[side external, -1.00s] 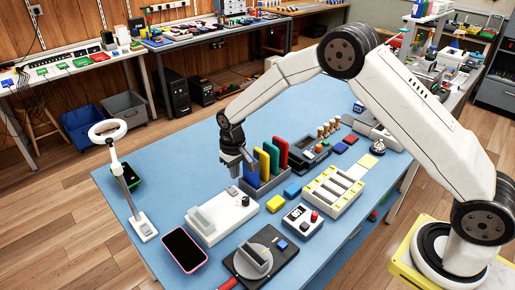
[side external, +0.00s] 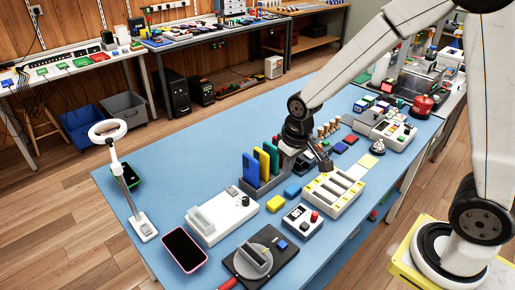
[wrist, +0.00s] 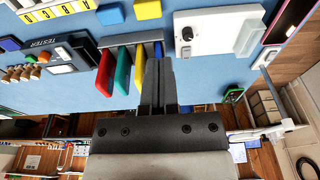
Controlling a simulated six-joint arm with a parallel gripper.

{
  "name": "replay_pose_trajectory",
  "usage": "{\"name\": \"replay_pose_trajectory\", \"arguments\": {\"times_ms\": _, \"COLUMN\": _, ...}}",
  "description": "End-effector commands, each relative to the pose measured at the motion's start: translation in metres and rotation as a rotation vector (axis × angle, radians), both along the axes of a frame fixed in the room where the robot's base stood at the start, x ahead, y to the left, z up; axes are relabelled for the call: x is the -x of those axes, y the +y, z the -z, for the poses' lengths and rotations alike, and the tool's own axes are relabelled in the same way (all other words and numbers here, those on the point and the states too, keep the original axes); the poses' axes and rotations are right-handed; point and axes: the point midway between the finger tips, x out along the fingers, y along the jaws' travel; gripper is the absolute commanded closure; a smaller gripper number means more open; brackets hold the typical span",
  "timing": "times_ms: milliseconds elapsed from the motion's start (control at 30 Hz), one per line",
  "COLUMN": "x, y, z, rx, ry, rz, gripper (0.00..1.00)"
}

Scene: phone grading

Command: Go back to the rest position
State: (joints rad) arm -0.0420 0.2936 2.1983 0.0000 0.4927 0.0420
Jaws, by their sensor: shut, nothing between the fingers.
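My gripper (side external: 324,163) is in the side view, above the table and near the back of the white slotted tray (side external: 338,208). In the wrist view my gripper's fingers (wrist: 158,65) are together with nothing between them. The rack (side external: 262,191) holds upright slabs: blue (side external: 250,170), yellow (side external: 263,162) and green (side external: 272,158). My wrist hides the area of the red slab in the side view; the wrist view shows the red slab (wrist: 105,72) standing in the rack.
A pink-edged phone (side external: 184,250) lies at the table's front left. A ring lamp (side external: 107,131) stands at the left. The blue table's (side external: 195,155) back left is bare.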

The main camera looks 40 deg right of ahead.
Motion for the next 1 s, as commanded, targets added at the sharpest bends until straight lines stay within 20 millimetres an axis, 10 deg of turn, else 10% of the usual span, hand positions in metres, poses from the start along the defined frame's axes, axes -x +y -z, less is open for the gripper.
{"name": "replay_pose_trajectory", "arguments": {"times_ms": 400, "x": 0.085, "y": -0.015, "z": -0.01, "rx": 0.006, "ry": -0.069, "rz": 0.001, "gripper": 1.0}}
{"name": "replay_pose_trajectory", "arguments": {"times_ms": 1000, "x": 0.096, "y": -0.016, "z": -0.009, "rx": 0.007, "ry": -0.075, "rz": 0.001, "gripper": 1.0}}
